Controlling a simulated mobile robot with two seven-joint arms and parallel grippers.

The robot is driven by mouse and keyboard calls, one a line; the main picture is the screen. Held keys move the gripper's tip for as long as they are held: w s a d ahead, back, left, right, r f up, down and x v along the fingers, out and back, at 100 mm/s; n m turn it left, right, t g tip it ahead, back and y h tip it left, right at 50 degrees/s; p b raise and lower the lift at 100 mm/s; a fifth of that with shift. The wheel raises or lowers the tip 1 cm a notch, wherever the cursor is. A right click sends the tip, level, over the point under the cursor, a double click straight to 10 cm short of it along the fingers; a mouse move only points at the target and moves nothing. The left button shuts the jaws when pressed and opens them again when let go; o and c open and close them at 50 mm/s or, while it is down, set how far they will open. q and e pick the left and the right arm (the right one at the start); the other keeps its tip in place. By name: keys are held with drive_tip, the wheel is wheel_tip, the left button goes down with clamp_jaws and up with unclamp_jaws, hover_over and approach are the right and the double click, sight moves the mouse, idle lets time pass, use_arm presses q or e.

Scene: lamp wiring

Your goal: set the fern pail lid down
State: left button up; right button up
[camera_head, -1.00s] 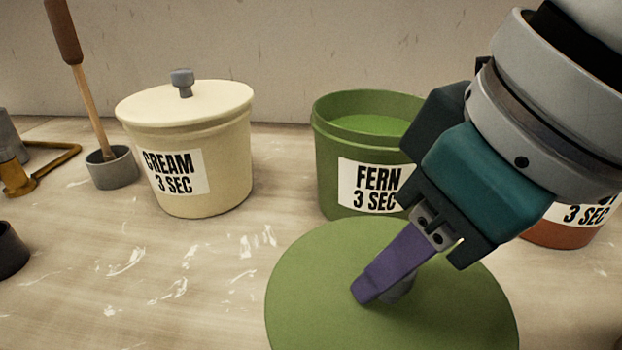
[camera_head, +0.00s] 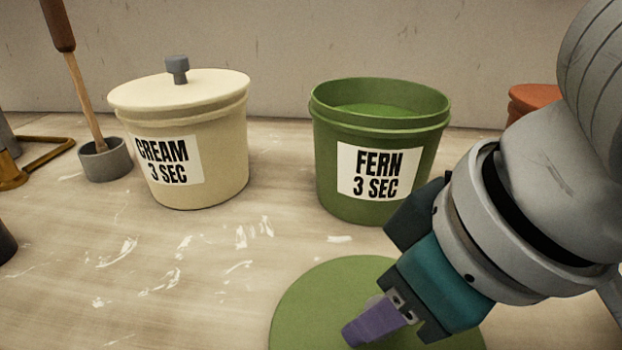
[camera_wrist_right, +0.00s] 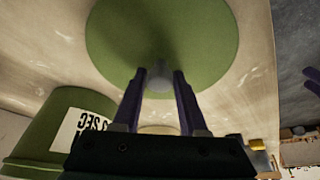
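The fern pail lid (camera_head: 315,300) is a flat green disc low in the head view, in front of the open green fern pail (camera_head: 330,190). It also shows in the wrist view (camera_wrist_right: 205,35), with its grey knob (camera_wrist_right: 159,78) between the purple fingers. My right gripper (camera_head: 368,325) appears shut on this knob; its fingers (camera_wrist_right: 160,82) lie close along both sides. The lid is flat over or on the table; I cannot tell whether it touches. Purple fingertips at the wrist view's right edge appear to be my left gripper (camera_wrist_right: 312,82), cut off by the frame.
A lidded cream pail (camera_head: 215,165) stands left of the fern pail. Further left are a grey cup (camera_head: 107,162) with a wooden-handled tool and a brass-coloured frame (camera_head: 45,155). A rust-coloured pail (camera_head: 530,97) is partly behind my arm.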

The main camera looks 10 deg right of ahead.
drive_tip(key=o, duration=0.3)
drive_tip(key=p+v, duration=0.4)
drive_tip(key=v, duration=0.8)
drive_tip(key=shift+r, duration=0.15)
